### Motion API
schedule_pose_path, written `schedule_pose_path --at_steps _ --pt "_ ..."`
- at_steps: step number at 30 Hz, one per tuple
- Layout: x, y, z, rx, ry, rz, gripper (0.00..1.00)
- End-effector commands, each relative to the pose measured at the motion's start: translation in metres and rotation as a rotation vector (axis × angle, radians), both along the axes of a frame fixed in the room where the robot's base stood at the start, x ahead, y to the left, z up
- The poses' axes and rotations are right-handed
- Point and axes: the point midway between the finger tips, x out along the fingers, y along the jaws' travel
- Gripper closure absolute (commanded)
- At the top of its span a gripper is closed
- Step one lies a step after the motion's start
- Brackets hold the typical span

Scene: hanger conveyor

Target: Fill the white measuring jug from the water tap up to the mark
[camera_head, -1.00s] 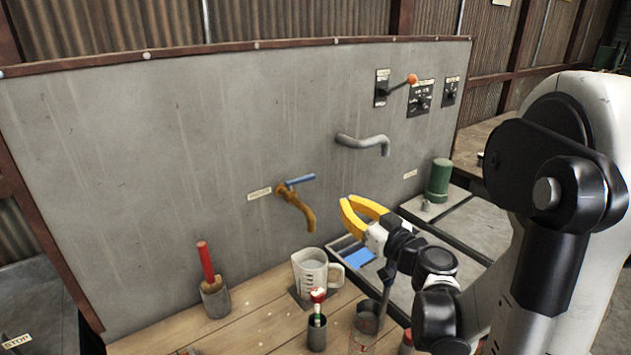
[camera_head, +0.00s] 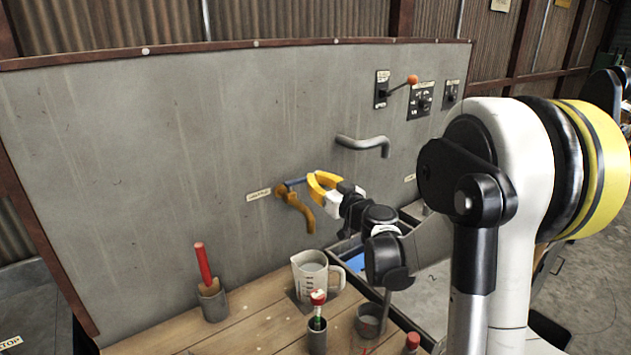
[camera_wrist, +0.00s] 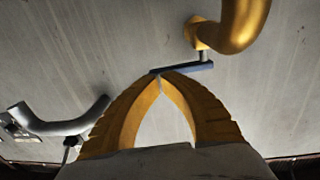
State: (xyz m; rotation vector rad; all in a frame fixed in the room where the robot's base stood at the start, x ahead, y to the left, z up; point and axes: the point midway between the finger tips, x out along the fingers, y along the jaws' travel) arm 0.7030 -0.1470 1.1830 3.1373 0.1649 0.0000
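The white measuring jug (camera_head: 310,276) stands upright on the wooden bench, below the brass tap (camera_head: 300,210), its handle to the right. Its markings are too small to read, and I cannot tell its water level. No stream shows at the spout. The tap's blue lever (camera_head: 293,182) points right; it also shows in the wrist view (camera_wrist: 188,69). My gripper (camera_head: 310,181) is at the lever's free end. In the wrist view its yellow fingertips (camera_wrist: 160,75) meet and overlap the lever's end; I cannot tell whether they touch it.
A grey pipe spout (camera_head: 365,144) and switch panels (camera_head: 420,98) are on the wall to the right. A red-handled tool (camera_head: 204,270) stands in a holder left of the jug.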

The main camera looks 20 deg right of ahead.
Motion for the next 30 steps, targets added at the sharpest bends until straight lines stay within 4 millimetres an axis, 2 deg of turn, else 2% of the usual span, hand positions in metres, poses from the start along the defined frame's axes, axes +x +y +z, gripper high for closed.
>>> schedule_pose_path --at_steps 7,12,21,26,30 --pt "0.002 0.0 0.0 0.0 0.0 0.0 1.0" --pt "0.016 0.0 0.0 0.0 0.0 0.001 1.0" --pt "0.015 0.0 0.0 0.0 0.0 0.0 1.0" --pt "-0.002 -0.003 0.001 0.0 0.0 -0.002 1.0" --pt "-0.033 -0.006 0.001 0.0 -0.001 -0.003 1.0"
